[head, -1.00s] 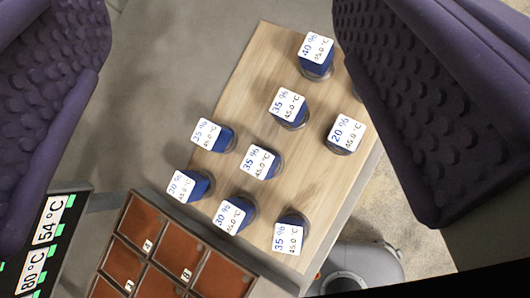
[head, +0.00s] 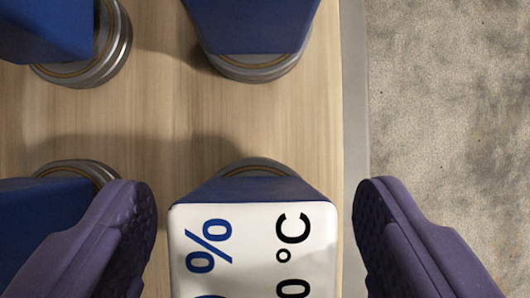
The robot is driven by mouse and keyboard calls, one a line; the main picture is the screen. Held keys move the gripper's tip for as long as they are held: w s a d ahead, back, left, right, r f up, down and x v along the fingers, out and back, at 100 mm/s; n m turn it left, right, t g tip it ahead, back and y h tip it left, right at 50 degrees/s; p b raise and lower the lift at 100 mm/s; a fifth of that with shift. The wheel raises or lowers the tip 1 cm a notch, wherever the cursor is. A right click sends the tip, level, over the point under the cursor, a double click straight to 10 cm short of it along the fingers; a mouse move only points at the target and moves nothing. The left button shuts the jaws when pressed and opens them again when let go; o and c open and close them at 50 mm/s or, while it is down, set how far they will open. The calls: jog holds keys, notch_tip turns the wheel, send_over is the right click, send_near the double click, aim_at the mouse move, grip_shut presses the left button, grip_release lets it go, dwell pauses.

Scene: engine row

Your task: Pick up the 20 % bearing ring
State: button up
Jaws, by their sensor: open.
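A bearing ring (head: 258,167) with a blue block and a white label (head: 255,240) on top fills the bottom middle. The label shows "%" and "°C", but its numbers are cut off by the lower picture edge, so I cannot read 20 here. My gripper (head: 253,190) is open, with one purple padded finger on each side of this block. A gap shows between each finger and the label. The lower part of the block is out of the picture.
Other blue-topped rings stand close by: one straight ahead (head: 255,30), one at the upper left (head: 45,30) and one at the left, partly behind the left finger (head: 35,225). The wooden board (head: 170,110) ends at a grey edge (head: 355,100); bare floor lies right of it.

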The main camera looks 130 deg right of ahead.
jog(key=shift+x, duration=0.9)
jog(key=shift+r, duration=0.1)
jog(key=c, duration=1.4)
